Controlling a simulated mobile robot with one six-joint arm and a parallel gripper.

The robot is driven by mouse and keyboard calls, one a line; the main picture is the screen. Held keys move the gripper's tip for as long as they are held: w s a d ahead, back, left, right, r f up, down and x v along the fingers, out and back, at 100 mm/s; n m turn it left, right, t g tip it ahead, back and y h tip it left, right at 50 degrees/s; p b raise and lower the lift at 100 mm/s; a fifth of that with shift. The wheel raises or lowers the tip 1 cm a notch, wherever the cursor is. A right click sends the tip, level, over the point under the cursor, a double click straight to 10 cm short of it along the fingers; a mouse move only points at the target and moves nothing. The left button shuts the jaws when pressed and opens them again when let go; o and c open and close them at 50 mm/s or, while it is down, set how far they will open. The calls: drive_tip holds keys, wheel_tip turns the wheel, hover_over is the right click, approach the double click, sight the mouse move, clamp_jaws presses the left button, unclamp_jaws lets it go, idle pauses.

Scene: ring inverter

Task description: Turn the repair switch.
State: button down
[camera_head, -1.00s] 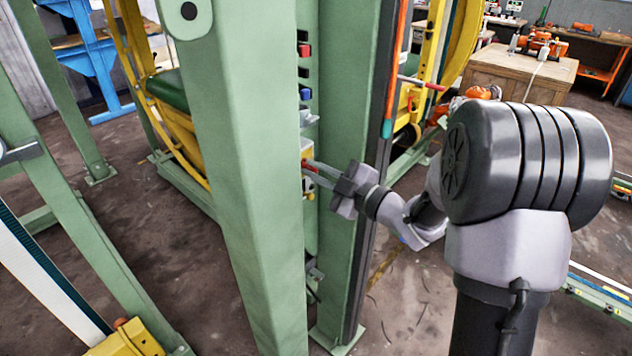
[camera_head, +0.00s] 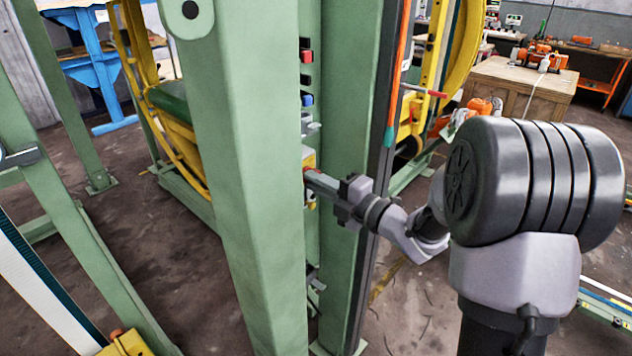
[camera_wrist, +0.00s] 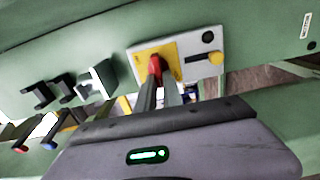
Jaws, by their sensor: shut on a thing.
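The repair switch is a red handle (camera_wrist: 155,66) on a yellow plate (camera_wrist: 141,60), mounted on a pale box on the green frame in the wrist view. My gripper (camera_wrist: 159,80) reaches up to it, and its two fingers are closed around the red handle. In the head view my gripper (camera_head: 318,180) extends left between the green posts to the yellow and red switch area (camera_head: 308,160). The near green post hides part of the switch box there.
The near green post (camera_head: 245,200) stands just left of my gripper. Black brackets (camera_wrist: 65,90) and red and blue buttons (camera_wrist: 50,124) sit left of the switch in the wrist view.

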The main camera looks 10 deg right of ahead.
idle(0.4)
drive_tip(key=c, duration=1.5)
unclamp_jaws()
drive_tip(key=p+v, duration=0.4)
drive_tip(key=v, duration=1.3)
drive_tip(key=shift+s+d, duration=0.15)
